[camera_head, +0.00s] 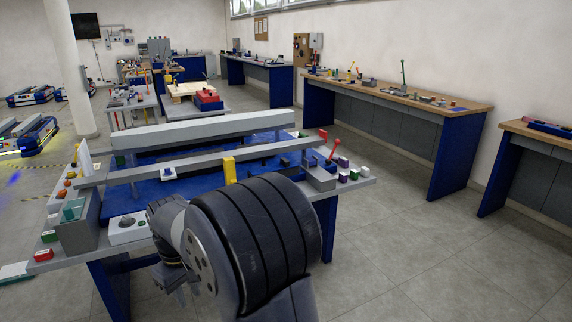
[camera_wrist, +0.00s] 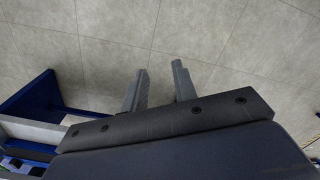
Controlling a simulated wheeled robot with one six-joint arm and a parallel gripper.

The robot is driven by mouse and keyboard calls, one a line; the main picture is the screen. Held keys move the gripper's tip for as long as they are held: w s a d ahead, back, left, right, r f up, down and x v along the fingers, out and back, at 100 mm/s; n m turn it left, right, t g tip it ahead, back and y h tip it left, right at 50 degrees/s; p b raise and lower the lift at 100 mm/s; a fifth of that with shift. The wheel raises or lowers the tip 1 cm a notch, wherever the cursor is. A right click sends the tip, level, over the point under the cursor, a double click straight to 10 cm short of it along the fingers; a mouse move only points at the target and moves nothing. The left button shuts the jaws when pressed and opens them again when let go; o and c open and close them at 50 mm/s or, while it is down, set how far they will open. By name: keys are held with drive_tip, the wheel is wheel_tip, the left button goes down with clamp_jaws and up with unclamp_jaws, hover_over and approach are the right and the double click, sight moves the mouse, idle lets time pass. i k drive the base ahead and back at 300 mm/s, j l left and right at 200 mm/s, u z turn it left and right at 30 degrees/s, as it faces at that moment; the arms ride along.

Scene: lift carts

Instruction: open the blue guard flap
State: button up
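My gripper (camera_wrist: 160,67) is open and empty in the wrist view, with its two fingers apart over bare floor. In the head view my gripper (camera_head: 178,288) hangs at the near side of the workbench (camera_head: 200,199), beyond its front edge. A small dark blue piece (camera_head: 284,162) sits on the bench's blue top behind my arm, and I cannot tell whether it is the blue guard flap. My arm hides part of the bench's near edge. No guard flap shows clearly in the wrist view.
Grey rails (camera_head: 205,129) run across the bench. A red lever (camera_head: 333,149) stands at its right end, and a yellow block (camera_head: 229,170) near the middle. The floor (camera_head: 420,260) to the right is clear.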

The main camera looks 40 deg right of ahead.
sight(284, 163)
drive_tip(key=i+l+z, duration=0.2)
drive_tip(key=i+l, duration=0.25)
drive_tip(key=i+l+z, duration=0.2)
drive_tip(key=i+l, duration=0.2)
drive_tip(key=i, duration=0.15)
drive_tip(key=i+l+z, duration=0.2)
drive_tip(key=i, duration=0.3)
drive_tip(key=i+l+z, duration=0.2)
drive_tip(key=i, duration=0.35)
drive_tip(key=i+l+z, duration=0.2)
drive_tip(key=i, duration=0.4)
